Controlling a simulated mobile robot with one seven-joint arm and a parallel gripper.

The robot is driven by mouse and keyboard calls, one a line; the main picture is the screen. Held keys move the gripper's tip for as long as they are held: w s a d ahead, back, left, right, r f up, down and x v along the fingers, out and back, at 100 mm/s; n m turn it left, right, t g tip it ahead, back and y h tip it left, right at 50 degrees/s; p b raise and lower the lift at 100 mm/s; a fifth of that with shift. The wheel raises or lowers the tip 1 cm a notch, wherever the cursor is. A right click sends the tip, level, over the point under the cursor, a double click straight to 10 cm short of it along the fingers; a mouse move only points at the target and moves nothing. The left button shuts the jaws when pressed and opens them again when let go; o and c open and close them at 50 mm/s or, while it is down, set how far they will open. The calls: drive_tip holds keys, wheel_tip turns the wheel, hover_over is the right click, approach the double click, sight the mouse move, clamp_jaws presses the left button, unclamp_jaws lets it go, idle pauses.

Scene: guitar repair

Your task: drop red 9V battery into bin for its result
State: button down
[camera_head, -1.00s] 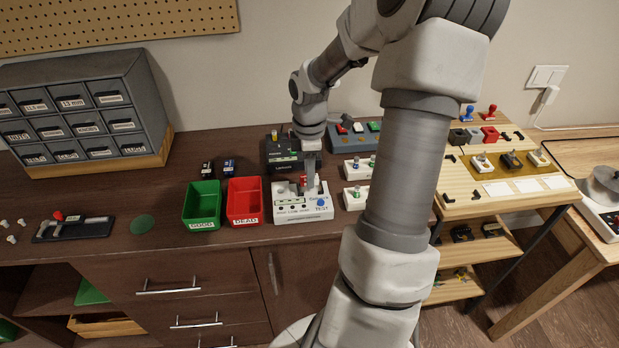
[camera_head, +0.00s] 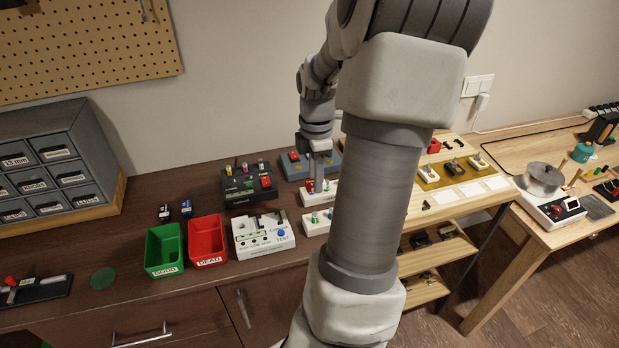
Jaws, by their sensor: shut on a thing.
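My gripper (camera_head: 319,183) points down above a white box with small knobs, right of the tester. It is shut on a small red thing (camera_head: 309,186), which looks like the red 9V battery; the fingers partly hide it. The green bin (camera_head: 164,250), labelled GOOD, and the red bin (camera_head: 207,241), labelled DEAD, stand side by side left of the tester. Both look empty. The white battery tester (camera_head: 264,235) has a blue TEST button and small green marks, too small to read as a result.
Two small batteries (camera_head: 186,208) stand behind the bins. A black pedal (camera_head: 247,184) with coloured knobs is behind the tester. Another white box (camera_head: 318,221) sits near the bench's front edge. My arm hides the bench's right part. A drawer cabinet (camera_head: 60,165) stands at left.

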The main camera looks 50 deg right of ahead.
drive_tip(key=shift+r+p, duration=1.65)
drive_tip(key=shift+r, duration=0.05)
drive_tip(key=shift+w+a+f, duration=0.1)
